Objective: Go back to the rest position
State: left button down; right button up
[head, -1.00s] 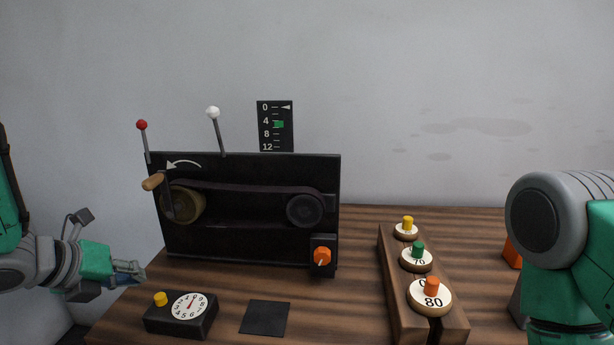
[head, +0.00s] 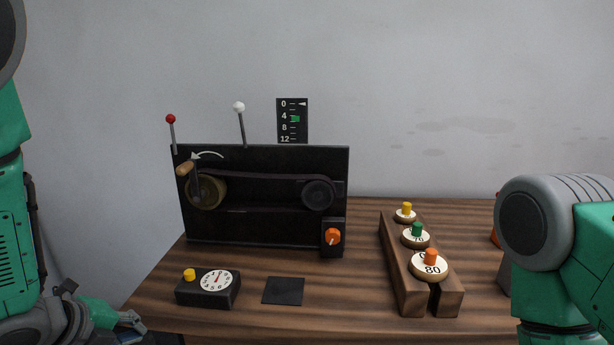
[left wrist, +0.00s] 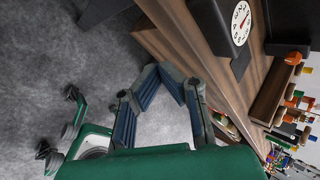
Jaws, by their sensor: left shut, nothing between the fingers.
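My left gripper (head: 132,322) is low at the left in the head view, beside the table's front-left edge and apart from the machine. Its blue-lined fingers also show in the left wrist view (left wrist: 163,72), with their tips together, nothing between them, and grey floor behind. My right arm (head: 560,250) stands at the right in the head view. Its gripper is out of view.
The black belt machine (head: 262,224) stands on the wooden table (head: 340,320). In front are a dial box (head: 207,300) with a yellow knob and a dark square pad (head: 284,291). A wooden rack (head: 412,292) holds knobbed discs at the right.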

pick_arm(q)
jog(key=s+d+f+n+g+y+b, duration=0.1)
jog(key=s+f+n+g, duration=0.5)
jog(key=s+f+n, duration=1.7)
jog(key=s+n+y+b, duration=0.1)
jog(key=s+y, duration=0.1)
jog(key=s, duration=0.2)
jog(key=shift+s+d+f+g, duration=0.15)
jog(key=shift+s+d+g, duration=0.05)
jog(key=shift+g, duration=0.2)
pick_arm(e)
jog(key=shift+s+a+f, duration=0.1)
jog(key=shift+a+f, duration=0.1)
jog(key=shift+f, duration=0.25)
jog(key=shift+s+a+f, duration=0.1)
jog(key=shift+a+f, duration=0.1)
jog(key=shift+f, duration=0.2)
pick_arm(q)
jog(key=shift+w+d, duration=0.15)
jog(key=shift+d, duration=0.15)
pick_arm(e)
jog(key=shift+d+f, duration=0.1)
jog(key=shift+d, duration=0.25)
pick_arm(q)
jog(key=shift+a, duration=0.2)
pick_arm(e)
jog(key=shift+a, duration=0.25)
